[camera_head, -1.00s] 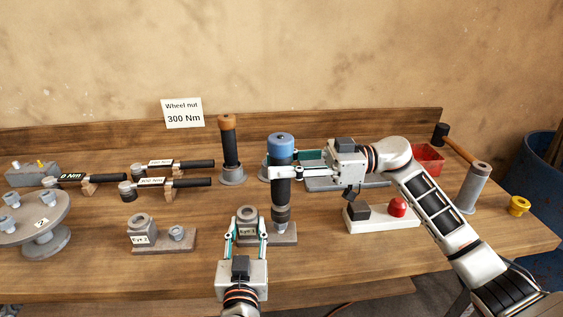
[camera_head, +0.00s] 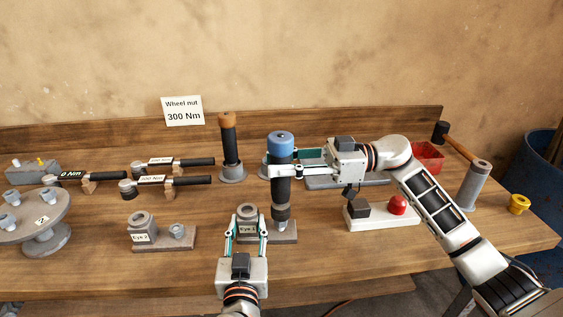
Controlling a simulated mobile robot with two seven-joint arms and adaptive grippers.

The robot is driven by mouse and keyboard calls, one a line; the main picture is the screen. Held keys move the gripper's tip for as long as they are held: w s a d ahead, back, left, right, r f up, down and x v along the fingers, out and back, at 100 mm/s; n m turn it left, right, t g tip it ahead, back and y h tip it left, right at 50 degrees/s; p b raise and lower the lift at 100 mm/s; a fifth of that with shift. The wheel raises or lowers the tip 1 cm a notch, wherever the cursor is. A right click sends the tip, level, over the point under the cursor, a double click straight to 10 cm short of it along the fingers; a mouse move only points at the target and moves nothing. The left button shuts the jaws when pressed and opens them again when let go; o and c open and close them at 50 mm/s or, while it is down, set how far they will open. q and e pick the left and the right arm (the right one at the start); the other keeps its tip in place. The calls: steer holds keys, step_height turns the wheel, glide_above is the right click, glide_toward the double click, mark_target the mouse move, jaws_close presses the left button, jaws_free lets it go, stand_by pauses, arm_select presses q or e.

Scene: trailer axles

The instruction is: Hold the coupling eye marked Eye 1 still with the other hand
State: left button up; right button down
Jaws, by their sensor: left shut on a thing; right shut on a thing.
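The coupling eye marked Eye 1 (camera_head: 247,212) stands on a grey base plate (camera_head: 287,238) near the front middle of the table. My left gripper (camera_head: 247,222) is shut on this eye, with one finger on each side; the fingers hide parts of it. My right gripper (camera_head: 281,172) is shut on an upright tool with a blue cap (camera_head: 281,141) and black body. The tool's lower end is above a small light bolt (camera_head: 282,226) at the right of the same plate. I cannot tell whether they touch.
Another coupling eye (camera_head: 141,224) stands to the left, by a round stand (camera_head: 47,233). Torque wrenches (camera_head: 180,183) lie behind it. An orange-capped tool (camera_head: 228,140) stands at the back. A white box with a red button (camera_head: 397,205) is at the right.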

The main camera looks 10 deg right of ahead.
mark_target(281, 181)
arm_select(q)
steer(key=shift+s+f, duration=0.1)
steer(key=shift+f, duration=0.5)
arm_select(e)
steer(key=shift+f, duration=2.45)
stand_by(0.9)
steer(key=shift+r, duration=2.4)
arm_select(q)
steer(key=o, duration=1.4)
steer(key=shift+o, duration=0.2)
steer(key=shift+r, duration=0.25)
steer(key=shift+r, duration=0.1)
